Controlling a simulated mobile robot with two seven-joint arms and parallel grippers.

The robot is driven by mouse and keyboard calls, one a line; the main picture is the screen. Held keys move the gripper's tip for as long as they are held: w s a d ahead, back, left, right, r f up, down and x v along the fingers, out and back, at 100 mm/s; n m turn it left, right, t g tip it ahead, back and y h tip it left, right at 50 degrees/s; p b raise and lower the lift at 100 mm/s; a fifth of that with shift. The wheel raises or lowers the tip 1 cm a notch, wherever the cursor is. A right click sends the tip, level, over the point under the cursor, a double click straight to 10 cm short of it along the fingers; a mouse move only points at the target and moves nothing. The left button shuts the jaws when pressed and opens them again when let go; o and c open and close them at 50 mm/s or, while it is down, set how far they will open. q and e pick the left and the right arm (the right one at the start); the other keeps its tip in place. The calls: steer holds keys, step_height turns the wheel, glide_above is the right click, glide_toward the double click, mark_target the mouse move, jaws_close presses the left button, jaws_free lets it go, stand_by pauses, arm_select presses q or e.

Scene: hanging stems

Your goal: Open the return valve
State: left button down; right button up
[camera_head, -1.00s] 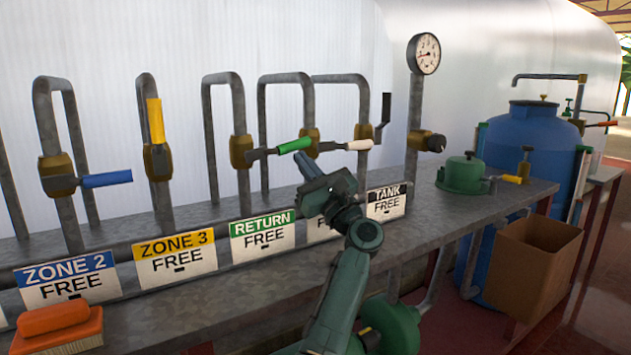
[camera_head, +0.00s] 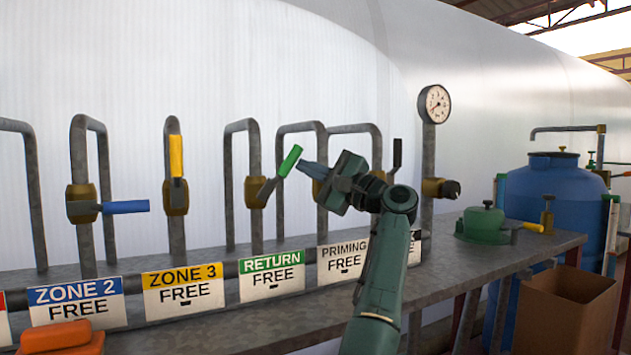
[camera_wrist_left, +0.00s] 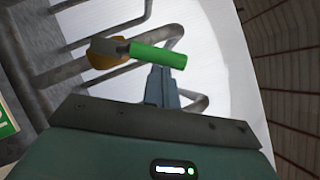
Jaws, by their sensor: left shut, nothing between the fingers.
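The return valve has a brass body (camera_head: 254,193) on a grey pipe above the green "RETURN FREE" sign (camera_head: 272,276). Its green handle (camera_head: 290,160) tilts steeply up to the right. My left gripper (camera_head: 305,167) is shut and empty, just right of the handle with its fingertips pointing left at it. In the left wrist view, the green handle (camera_wrist_left: 158,55) lies across the tips of the shut fingers (camera_wrist_left: 158,82); they touch or nearly touch. My right gripper is not in view.
The zone 3 handle (camera_head: 176,157) stands upright and the blue zone 2 handle (camera_head: 125,207) lies level, both left. The black tank handle (camera_head: 397,152) is upright behind my gripper. The priming sign (camera_head: 343,262) is partly covered by my arm. A gauge (camera_head: 434,104) stands right.

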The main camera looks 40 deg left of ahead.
arm_select(q)
steer(key=shift+s+a+r+n+g+h+p, duration=0.15)
steer(key=shift+s+a+r+n+h+p, duration=0.15)
steer(key=shift+s+r+n+h+p, duration=0.6)
steer(key=shift+s+a+r+n+g+h+p, duration=0.15)
steer(key=shift+s+a+r+n+h, duration=0.3)
steer(key=shift+n, duration=1)
steer(key=shift+s+a+r+n+g+h+p, duration=0.15)
steer(key=shift+s+r+n+h+p, duration=0.3)
steer(key=shift+s+n+h, duration=0.55)
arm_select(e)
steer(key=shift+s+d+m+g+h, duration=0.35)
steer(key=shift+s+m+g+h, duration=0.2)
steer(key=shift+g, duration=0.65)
arm_select(q)
steer(key=shift+w+n+y, duration=0.15)
steer(key=shift+n+y, duration=0.1)
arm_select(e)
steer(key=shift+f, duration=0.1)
